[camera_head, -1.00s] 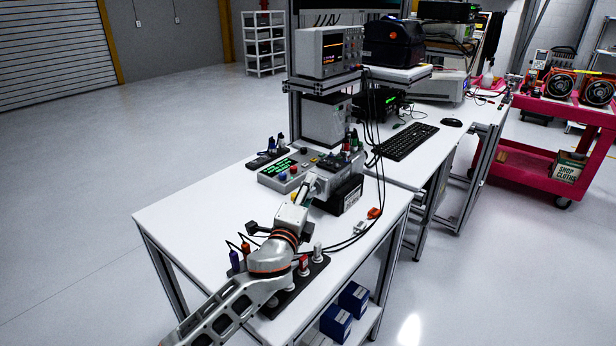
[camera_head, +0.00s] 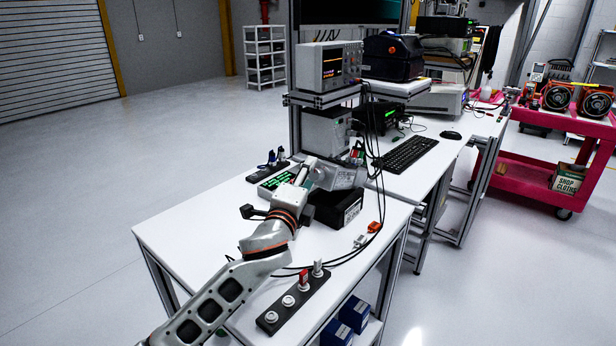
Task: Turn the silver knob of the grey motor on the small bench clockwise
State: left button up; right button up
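My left arm reaches across the small white bench (camera_head: 195,228) from the lower left. Its gripper (camera_head: 303,174) is over the equipment at the back of the bench, too small to tell whether it is open or shut. A grey block (camera_head: 343,177) shows just right of the gripper, above a black box with a white label (camera_head: 340,207); it may be the grey motor. I cannot make out the silver knob. Contact between gripper and block cannot be told. My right gripper is not in view.
A black strip with round sockets and a red plug (camera_head: 290,302) lies near the front edge. Cables and orange connectors (camera_head: 374,227) lie on the right side. The left part of the bench is clear.

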pick_arm(q)
jog(key=p+v, duration=0.4)
jog(key=v, duration=0.5)
jog(key=shift+r, duration=0.15)
dwell(0.5)
jog(key=shift+p, duration=0.3)
jog(key=shift+w, duration=0.1)
